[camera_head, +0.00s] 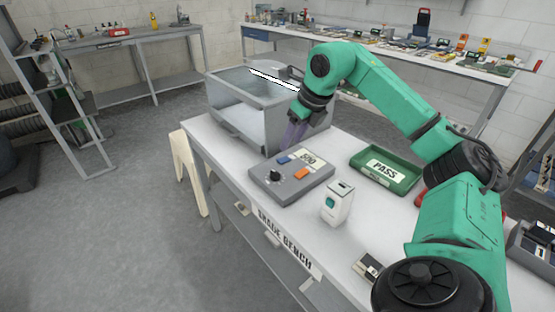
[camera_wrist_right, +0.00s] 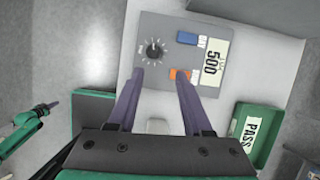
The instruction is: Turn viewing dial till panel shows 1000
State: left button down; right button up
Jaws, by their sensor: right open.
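A grey control box (camera_head: 312,186) lies on the white bench. Its black dial (camera_head: 275,175) sits at the near left, with a printed scale around it in the wrist view (camera_wrist_right: 153,49). The panel display (camera_head: 309,158) reads 500. A blue button (camera_head: 283,159) and an orange button (camera_head: 302,174) are on the box too. My right gripper (camera_wrist_right: 160,75) is open and empty, its purple fingers apart above the box and not around the dial. At the left of the wrist view, a green arm with a purple tip (camera_wrist_right: 50,105) looks like my left gripper; its opening is unclear.
A green PASS tray (camera_head: 361,158) lies to the right. A white device with a teal window (camera_head: 338,204) stands close in front of the box. The bench's left edge is near the box.

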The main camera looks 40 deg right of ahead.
aim_at(275, 172)
jog(key=x, duration=0.6)
jog(key=a+x, duration=0.1)
jog(key=x, duration=0.3)
jog(key=shift+s, duration=0.25)
jog(key=shift+x, duration=1.25)
jog(key=shift+a+f, duration=0.15)
jog(key=shift+f, duration=0.15)
jog(key=shift+w, duration=0.1)
jog(key=shift+c, duration=0.6)
jog(key=c, duration=0.6)
pick_arm(q)
jog(key=s+a, duration=0.2)
jog(key=s, duration=0.1)
jog(key=shift+f, duration=0.15)
pick_arm(e)
grip_shut()
